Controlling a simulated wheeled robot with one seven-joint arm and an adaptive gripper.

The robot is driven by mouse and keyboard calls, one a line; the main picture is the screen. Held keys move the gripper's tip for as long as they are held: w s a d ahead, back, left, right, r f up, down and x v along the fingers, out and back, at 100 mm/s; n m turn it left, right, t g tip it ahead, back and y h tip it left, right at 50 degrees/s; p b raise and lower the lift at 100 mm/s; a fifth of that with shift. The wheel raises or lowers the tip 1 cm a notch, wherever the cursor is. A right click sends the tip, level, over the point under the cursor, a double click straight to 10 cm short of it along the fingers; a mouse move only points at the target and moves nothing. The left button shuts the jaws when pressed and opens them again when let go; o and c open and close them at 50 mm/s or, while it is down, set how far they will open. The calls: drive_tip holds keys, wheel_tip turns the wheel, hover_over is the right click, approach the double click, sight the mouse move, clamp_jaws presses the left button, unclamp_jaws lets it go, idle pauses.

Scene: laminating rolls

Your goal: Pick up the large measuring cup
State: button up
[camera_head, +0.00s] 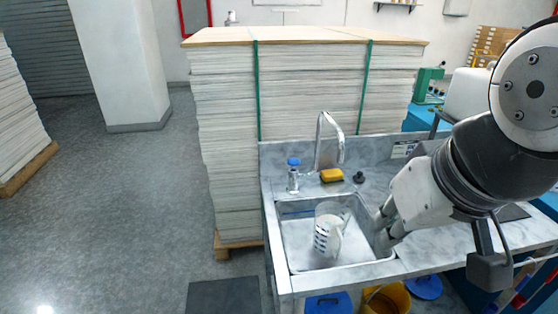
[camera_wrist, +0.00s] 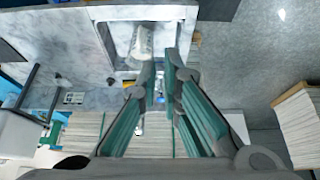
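The large measuring cup (camera_head: 322,238) is a clear-white cup with dark markings and a handle, standing in the sink basin (camera_head: 299,262). In the wrist view the cup (camera_wrist: 144,42) shows beyond the fingertips, partly hidden by the left finger. My gripper (camera_head: 381,226) is at the right side of the sink, to the right of the cup and apart from it. In the wrist view my gripper (camera_wrist: 162,70) has a gap between its two fingers, with nothing held.
A faucet (camera_head: 320,140), a blue-capped bottle (camera_head: 293,176), a yellow sponge (camera_head: 332,175) and a small dark object (camera_head: 359,177) stand behind the basin. A tall sheet stack (camera_head: 225,110) rises behind the counter. A yellow bucket (camera_head: 388,299) is below.

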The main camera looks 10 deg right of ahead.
drive_tip(key=o, duration=0.4)
drive_tip(key=shift+w, duration=0.4)
drive_tip(key=o, duration=1.4)
drive_tip(key=w+f, duration=0.1)
drive_tip(key=w, duration=0.6)
drive_tip(key=shift+w+f+b, duration=0.15)
drive_tip(key=shift+f+b, duration=0.2)
drive_tip(key=shift+o, duration=0.8)
drive_tip(key=w+d+f, duration=0.1)
drive_tip(key=w+f, duration=0.5)
drive_tip(key=w, duration=0.6)
drive_tip(key=shift+d+y+b, duration=0.15)
drive_tip(key=shift+y+b, duration=0.15)
drive_tip(key=shift+b, duration=0.15)
drive_tip(key=g, duration=0.1)
approach(330, 221)
drive_tip(key=f, duration=0.1)
drive_tip(key=a+f, duration=0.1)
drive_tip(key=f, duration=0.1)
drive_tip(key=a+f, duration=0.1)
drive_tip(key=f, duration=0.1)
drive_tip(key=shift+s+a+f+b, duration=0.1)
drive_tip(key=shift+s+b, duration=0.1)
drive_tip(key=shift+b, duration=0.2)
